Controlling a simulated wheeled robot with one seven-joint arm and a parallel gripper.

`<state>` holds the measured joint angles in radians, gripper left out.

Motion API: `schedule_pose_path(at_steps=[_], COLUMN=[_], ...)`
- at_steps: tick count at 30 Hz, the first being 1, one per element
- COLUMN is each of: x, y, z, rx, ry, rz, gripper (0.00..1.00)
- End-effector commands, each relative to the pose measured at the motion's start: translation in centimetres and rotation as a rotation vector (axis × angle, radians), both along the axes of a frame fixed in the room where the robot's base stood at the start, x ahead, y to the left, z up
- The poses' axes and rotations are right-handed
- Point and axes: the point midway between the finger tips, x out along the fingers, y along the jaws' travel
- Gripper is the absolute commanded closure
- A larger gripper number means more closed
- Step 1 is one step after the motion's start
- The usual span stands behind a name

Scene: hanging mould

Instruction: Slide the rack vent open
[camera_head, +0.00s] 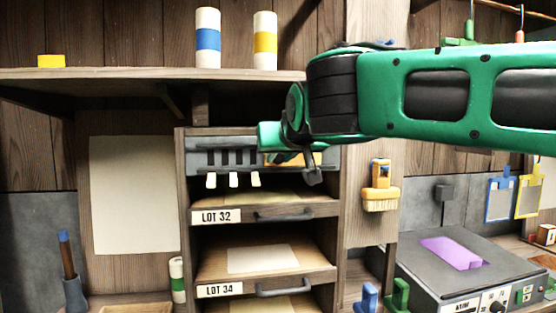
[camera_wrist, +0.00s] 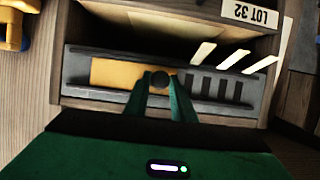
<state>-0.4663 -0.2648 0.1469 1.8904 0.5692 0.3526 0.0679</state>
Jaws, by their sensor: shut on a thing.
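The rack vent is a grey slotted panel (camera_head: 198,160) across the top of the wooden rack; it also shows in the wrist view (camera_wrist: 76,66). Several dark slots (camera_wrist: 222,88) show on one side, right of my gripper in the wrist view. An orange-yellow plate (camera_wrist: 115,74) sits in the panel on the other side. My gripper (camera_wrist: 160,84) is shut on a dark round knob (camera_wrist: 160,80) at the panel, between plate and slots. In the head view my gripper (camera_head: 287,157) hides part of the vent.
White strips (camera_head: 234,180) hang below the slots. Under the vent are shelves labelled LOT 32 (camera_head: 216,216) and LOT 34 (camera_head: 219,290) with dark handles. A yellow-and-blue brush (camera_head: 380,188) hangs on the post to the right. A shelf (camera_head: 130,74) runs above.

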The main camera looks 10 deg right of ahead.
Motion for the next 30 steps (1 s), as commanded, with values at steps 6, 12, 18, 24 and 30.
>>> schedule_pose_path(at_steps=[6,12,18,24,30], x=[0.1,0.0,-1.2,-4.6,-7.7], y=[-0.6,-0.3,-0.3,-0.4,-0.5], z=[-0.1,0.0,0.6,2.0,3.2], rx=[0.0,0.001,0.001,0.001,0.0], ry=[0.002,0.001,-0.001,-0.002,-0.001], rz=[-0.013,-0.009,-0.008,-0.008,-0.01], gripper=[0.59,0.59,0.59,0.59,0.59])
